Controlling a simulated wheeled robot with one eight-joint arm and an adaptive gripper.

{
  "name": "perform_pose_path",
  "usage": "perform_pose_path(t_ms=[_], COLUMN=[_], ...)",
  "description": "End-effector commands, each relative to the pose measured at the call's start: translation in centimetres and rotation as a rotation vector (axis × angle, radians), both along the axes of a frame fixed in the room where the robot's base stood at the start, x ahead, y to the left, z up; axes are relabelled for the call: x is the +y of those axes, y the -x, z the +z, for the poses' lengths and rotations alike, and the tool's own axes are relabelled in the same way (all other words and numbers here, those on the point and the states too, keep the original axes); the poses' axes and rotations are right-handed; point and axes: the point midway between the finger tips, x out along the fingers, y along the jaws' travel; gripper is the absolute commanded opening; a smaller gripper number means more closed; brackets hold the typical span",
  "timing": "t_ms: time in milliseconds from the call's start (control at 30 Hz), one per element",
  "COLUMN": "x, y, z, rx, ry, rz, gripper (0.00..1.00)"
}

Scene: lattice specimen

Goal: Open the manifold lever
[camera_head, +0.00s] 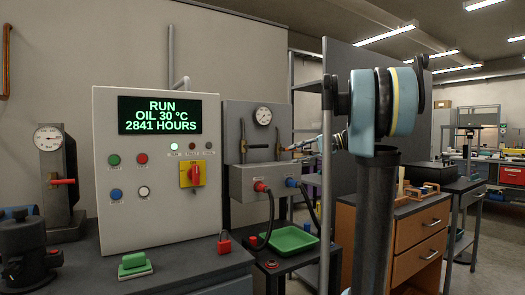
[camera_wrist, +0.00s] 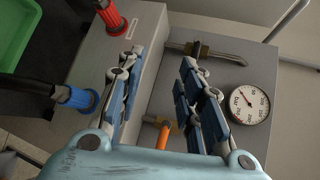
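The manifold (camera_head: 253,183) is a grey box on a grey back plate, with two upright brass fittings and a round gauge. In the wrist view its face (camera_wrist: 120,62) lies beyond my fingers. An orange lever handle (camera_wrist: 163,138) shows between my finger bases, beside a brass fitting; its lower end is hidden by my gripper body. The orange handle also shows small at the right fitting in the head view (camera_head: 289,148). My gripper (camera_wrist: 161,59) is open, its blue-padded fingers apart, just right of the manifold in the head view. Contact with the lever cannot be told.
Red (camera_head: 260,187) and blue (camera_head: 292,182) hose connectors stick out of the manifold's front. A green tray (camera_head: 291,240) sits below it. A control cabinet (camera_head: 150,215) with a red-yellow switch stands left. A grey post (camera_head: 327,200) rises beside my arm.

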Motion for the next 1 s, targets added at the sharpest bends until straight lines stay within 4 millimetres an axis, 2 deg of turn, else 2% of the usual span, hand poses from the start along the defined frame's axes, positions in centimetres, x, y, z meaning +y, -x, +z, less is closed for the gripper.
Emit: perform_pose_path(t_ms=[33,133,367,567,1000], x=[-0.6,-1.5,-1.8,0.4,7.7], y=[-1.3,-3.0,-4.4,-4.7,-6.0], z=[1.2,3.0,4.6,4.3,3.2], rx=[-0.005,-0.014,-0.022,-0.022,-0.022], ry=[-0.039,-0.099,-0.153,-0.153,-0.151], rz=[-0.003,-0.003,-0.002,0.002,0.002], gripper=[0.34,0.34,0.34,0.34,0.34])
